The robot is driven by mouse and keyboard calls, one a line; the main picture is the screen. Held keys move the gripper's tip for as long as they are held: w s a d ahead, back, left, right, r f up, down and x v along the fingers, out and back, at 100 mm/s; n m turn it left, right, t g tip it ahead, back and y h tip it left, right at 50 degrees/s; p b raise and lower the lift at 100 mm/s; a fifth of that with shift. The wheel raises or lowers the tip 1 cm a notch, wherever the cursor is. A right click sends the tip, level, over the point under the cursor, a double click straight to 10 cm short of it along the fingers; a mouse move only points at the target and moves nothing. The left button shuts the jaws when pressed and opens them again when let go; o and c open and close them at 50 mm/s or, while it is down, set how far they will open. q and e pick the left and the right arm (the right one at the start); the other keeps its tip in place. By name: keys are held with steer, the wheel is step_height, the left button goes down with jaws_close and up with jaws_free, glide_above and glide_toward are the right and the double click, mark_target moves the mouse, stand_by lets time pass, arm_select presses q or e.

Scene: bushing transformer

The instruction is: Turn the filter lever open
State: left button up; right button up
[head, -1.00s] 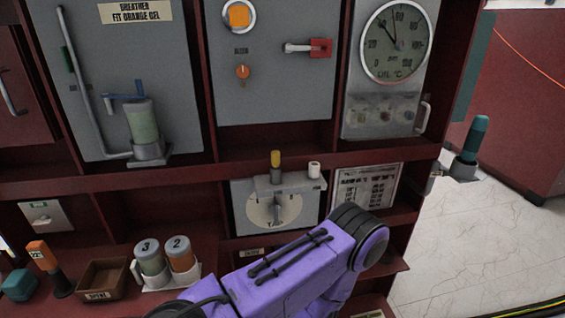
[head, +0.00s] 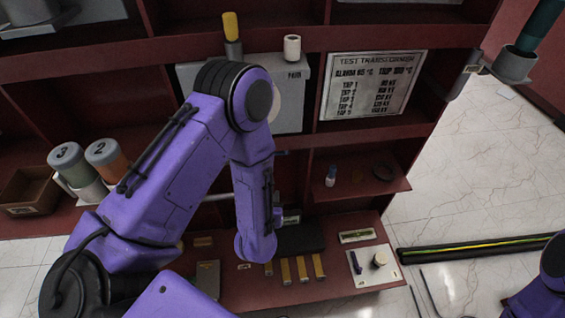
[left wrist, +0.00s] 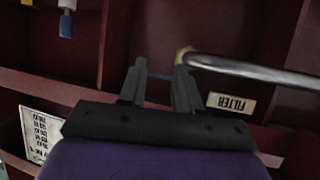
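In the left wrist view, a FILTER label (left wrist: 232,103) is upside down on the dark red shelf. A shiny metal rod (left wrist: 255,70) comes in from the right and ends in a brass-coloured tip (left wrist: 183,54) by my right-hand fingertip. I cannot tell whether this rod is the filter lever or a pipe, or whether the finger touches it. My left gripper (left wrist: 160,72) is open, with an empty gap between its fingers. In the head view my left forearm hides the filter area; a piece of metal rod (head: 217,197) shows beside it. My right gripper is out of view.
A grey box (head: 292,95) with a yellow-topped post (head: 231,35) stands behind my arm. A tap chart (head: 372,85) is on its right. Jars 3 (head: 70,165) and 2 (head: 107,158) stand on the left. The lower shelf (head: 335,288) holds several small parts.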

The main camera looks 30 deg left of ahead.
arm_select(q)
steer(key=w+a+r+t+y+b, duration=0.1)
steer(key=w+b, duration=0.1)
steer(key=w, duration=0.3)
steer(key=w+a+r+t+y+b, duration=0.1)
steer(key=w+r, duration=0.1)
steer(key=w, duration=0.4)
steer(key=w+a+r+n+t+y+b, duration=0.1)
steer(key=w+b, duration=0.1)
steer(key=w, duration=0.3)
steer(key=shift+w+a+r+t+b, duration=0.25)
steer(key=shift+a+t+b, duration=0.1)
steer(key=shift+t, duration=0.05)
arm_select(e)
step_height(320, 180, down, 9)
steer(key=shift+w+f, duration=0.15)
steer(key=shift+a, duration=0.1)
arm_select(q)
jaws_close()
steer(key=shift+d, duration=0.15)
